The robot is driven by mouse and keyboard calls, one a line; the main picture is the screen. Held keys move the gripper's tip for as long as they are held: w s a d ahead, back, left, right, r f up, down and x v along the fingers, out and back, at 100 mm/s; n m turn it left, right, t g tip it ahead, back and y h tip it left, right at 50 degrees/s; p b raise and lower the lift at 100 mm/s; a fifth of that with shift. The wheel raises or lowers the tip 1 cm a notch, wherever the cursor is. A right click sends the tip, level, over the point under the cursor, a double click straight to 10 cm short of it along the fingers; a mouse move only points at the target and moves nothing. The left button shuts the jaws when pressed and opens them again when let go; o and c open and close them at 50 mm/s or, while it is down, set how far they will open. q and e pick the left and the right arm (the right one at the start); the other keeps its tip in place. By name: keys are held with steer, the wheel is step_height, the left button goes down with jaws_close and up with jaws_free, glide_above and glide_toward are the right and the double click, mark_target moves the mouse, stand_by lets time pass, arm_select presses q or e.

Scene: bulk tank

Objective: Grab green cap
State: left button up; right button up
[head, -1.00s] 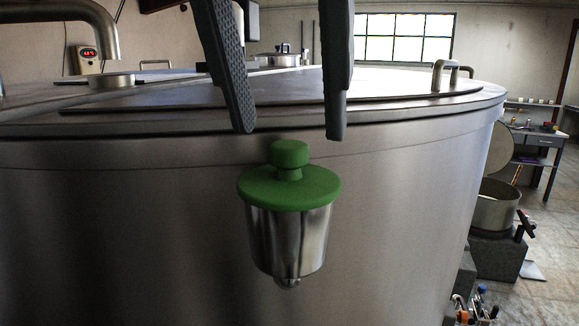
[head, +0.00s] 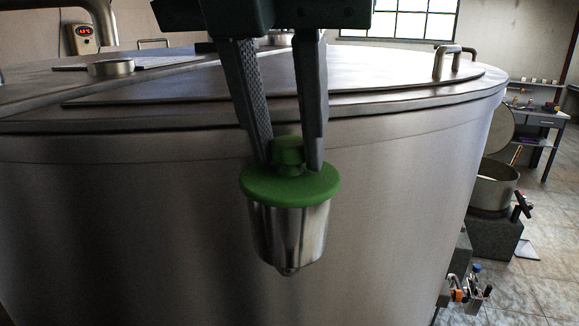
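The green cap (head: 290,186) is a flat disc with a round knob on top. It sits on a shiny metal cup (head: 288,236) at the front wall of the steel tank. My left gripper (head: 289,165) comes down from above with its two dark fingers on either side of the knob. The fingertips are at knob height, just above the disc. The left finger is very near or touching the knob, and the right finger overlaps its right edge. I cannot tell whether they press on it. My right gripper is not in view.
The large steel tank (head: 130,210) fills most of the view, with a flat lid and a handle (head: 447,56) on top. At the right are a workbench (head: 535,120), a metal pot (head: 495,187) and open tiled floor.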

mark_target(290, 145)
arm_select(q)
steer(key=c, duration=0.5)
steer(key=shift+o, duration=0.2)
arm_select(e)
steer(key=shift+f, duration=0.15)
